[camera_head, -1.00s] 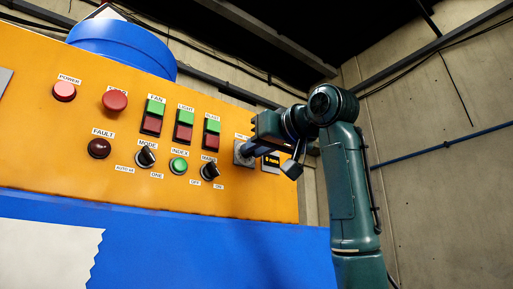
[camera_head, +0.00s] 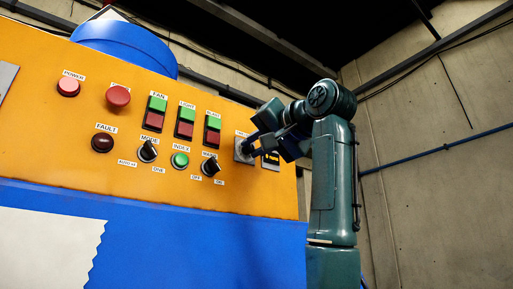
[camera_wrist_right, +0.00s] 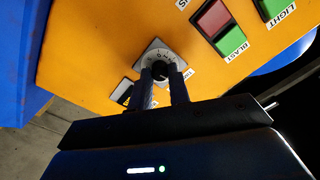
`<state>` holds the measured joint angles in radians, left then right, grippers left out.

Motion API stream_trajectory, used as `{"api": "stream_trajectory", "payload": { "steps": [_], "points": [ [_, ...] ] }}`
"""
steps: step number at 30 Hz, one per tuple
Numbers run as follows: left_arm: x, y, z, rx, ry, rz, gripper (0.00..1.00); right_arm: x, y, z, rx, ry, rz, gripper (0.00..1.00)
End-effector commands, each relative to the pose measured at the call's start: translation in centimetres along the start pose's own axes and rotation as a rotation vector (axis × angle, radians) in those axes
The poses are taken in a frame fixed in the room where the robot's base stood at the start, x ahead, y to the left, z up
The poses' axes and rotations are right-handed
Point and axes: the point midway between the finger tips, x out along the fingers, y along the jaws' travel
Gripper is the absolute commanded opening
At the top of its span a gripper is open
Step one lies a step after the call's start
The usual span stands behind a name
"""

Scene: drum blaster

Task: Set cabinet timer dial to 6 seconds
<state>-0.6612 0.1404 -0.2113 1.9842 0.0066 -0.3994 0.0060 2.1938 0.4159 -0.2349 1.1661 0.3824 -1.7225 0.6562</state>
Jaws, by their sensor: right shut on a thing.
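The timer dial is a dark knob on a square light plate (camera_wrist_right: 152,55) with markings around it, on the orange cabinet panel (camera_head: 60,170). In the head view its plate (camera_head: 240,149) is partly hidden by my right gripper. My right gripper (camera_wrist_right: 160,80) is shut on the dial's knob (camera_wrist_right: 160,68), with one finger on each side. It also shows in the head view (camera_head: 253,148), reaching the panel from the right. A small dark display (camera_head: 271,158) sits just right of the dial. The number the dial points to is too small to read. My left gripper is not in view.
Left of the dial are the warn knob (camera_head: 210,167), mode knob (camera_head: 147,151), green index button (camera_head: 180,160), red buttons (camera_head: 118,96) and green-red switches (camera_head: 213,130). A blue drum (camera_head: 125,45) stands behind the panel. Concrete walls (camera_head: 440,100) stand at the right.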

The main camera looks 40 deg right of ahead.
Motion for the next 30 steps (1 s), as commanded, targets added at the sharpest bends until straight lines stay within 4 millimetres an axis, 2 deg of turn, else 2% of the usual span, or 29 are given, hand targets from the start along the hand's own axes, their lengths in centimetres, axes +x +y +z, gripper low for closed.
{"api": "stream_trajectory", "payload": {
  "steps": [5, 18, 30],
  "points": [
    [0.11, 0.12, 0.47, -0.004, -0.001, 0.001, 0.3, -0.06, -0.04, 0.1, 0.17, 0.003, -0.003, 0.0],
    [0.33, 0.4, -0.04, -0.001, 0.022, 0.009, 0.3, -0.03, -0.08, 0.09, 0.581, 0.01, -0.002, 0.0],
    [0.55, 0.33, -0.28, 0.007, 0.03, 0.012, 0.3, -0.04, -0.05, 0.05, 0.849, 0.016, -0.001, 0.0]
  ]
}}
